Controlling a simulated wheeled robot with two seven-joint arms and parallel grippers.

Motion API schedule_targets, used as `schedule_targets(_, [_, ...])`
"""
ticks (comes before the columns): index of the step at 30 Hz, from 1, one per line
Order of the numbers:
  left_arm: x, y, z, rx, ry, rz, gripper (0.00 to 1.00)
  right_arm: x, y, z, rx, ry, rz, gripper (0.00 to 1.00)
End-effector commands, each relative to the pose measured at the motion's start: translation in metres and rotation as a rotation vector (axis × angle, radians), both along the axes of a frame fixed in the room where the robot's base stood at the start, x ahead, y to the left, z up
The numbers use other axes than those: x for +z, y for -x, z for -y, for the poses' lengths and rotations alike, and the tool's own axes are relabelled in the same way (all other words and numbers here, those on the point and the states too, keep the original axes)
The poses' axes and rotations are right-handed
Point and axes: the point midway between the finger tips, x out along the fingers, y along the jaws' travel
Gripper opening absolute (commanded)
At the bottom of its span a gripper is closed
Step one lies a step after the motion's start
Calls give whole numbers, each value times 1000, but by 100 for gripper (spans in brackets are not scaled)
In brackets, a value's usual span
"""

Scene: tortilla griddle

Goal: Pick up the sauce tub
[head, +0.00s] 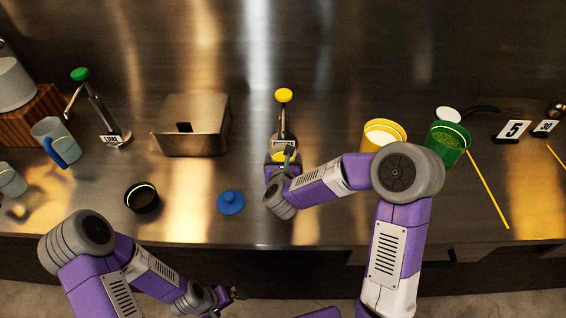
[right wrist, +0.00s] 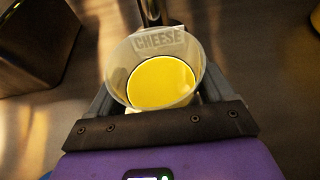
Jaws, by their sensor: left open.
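The sauce tub (right wrist: 160,85) is a clear round cup with yellow sauce in it. It stands below the yellow-topped pump dispenser, and in the head view its yellow sauce (head: 284,157) shows just beyond my right gripper (head: 283,160). In the right wrist view, the fingers of my right gripper (right wrist: 157,98) lie against both sides of the tub, shut on it. Whether the tub touches the counter is hidden. My left gripper (head: 228,297) is open and empty, low in front of the counter.
Behind the tub stand the pump dispenser (head: 284,97) and a "CHEESE" label (right wrist: 160,40). A metal box (head: 193,125) is to the left. A blue lid (head: 230,203) and black bowl (head: 141,198) lie in front. Yellow (head: 383,132) and green (head: 447,142) tubs stand right.

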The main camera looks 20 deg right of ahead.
Motion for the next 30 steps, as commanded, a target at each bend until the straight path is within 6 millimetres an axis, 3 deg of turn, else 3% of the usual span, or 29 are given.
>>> schedule_targets(1, [0,0,0,0,0,0,100,0,0,0,0,0,0,66])
schedule_targets(7, [0,0,0,0,0,0,100,1,0,0,0,1,2,37])
schedule_targets(17, [2,0,0,0,0,0,100,7,0,0,1,0,3,37])
schedule_targets(25, [10,0,0,0,0,0,100,41,0,-1,1,1,6,37])
schedule_targets(30, [4,0,0,0,0,0,100,36,37,-12,5,3,1,37])
